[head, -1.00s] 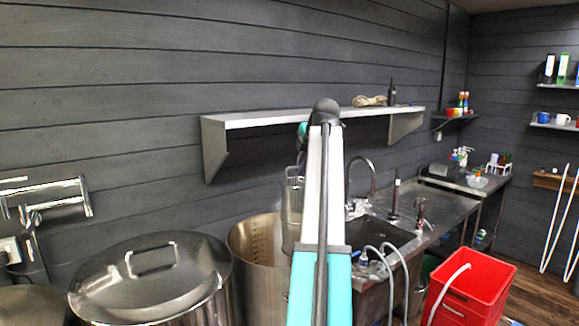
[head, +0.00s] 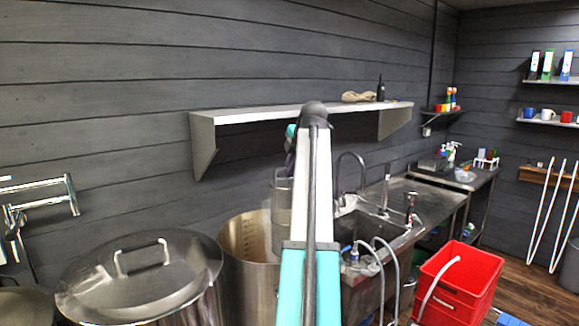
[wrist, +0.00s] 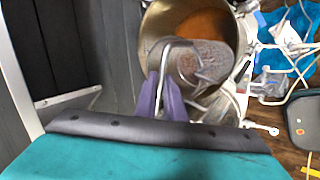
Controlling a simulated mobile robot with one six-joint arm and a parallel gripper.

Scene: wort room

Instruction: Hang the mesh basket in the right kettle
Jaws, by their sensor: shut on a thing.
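The mesh basket (head: 281,192) hangs upright beside my arm in the head view, partly hidden by it. My gripper (wrist: 161,97) shows in the wrist view with its purple fingers shut on the basket's metal handle; in the head view it is mostly behind the arm. The right kettle (head: 240,280) is open, with a wide steel rim. In the wrist view the basket (wrist: 207,60) overlaps the kettle's mouth, with the brown kettle inside (wrist: 195,22) around it. I cannot tell how far its lower end is above or below the rim.
A kettle with a handled lid (head: 140,275) stands just left of the open one. A steel sink counter (head: 385,225) with taps and hoses is on the right. A wall shelf (head: 250,115) runs behind my arm.

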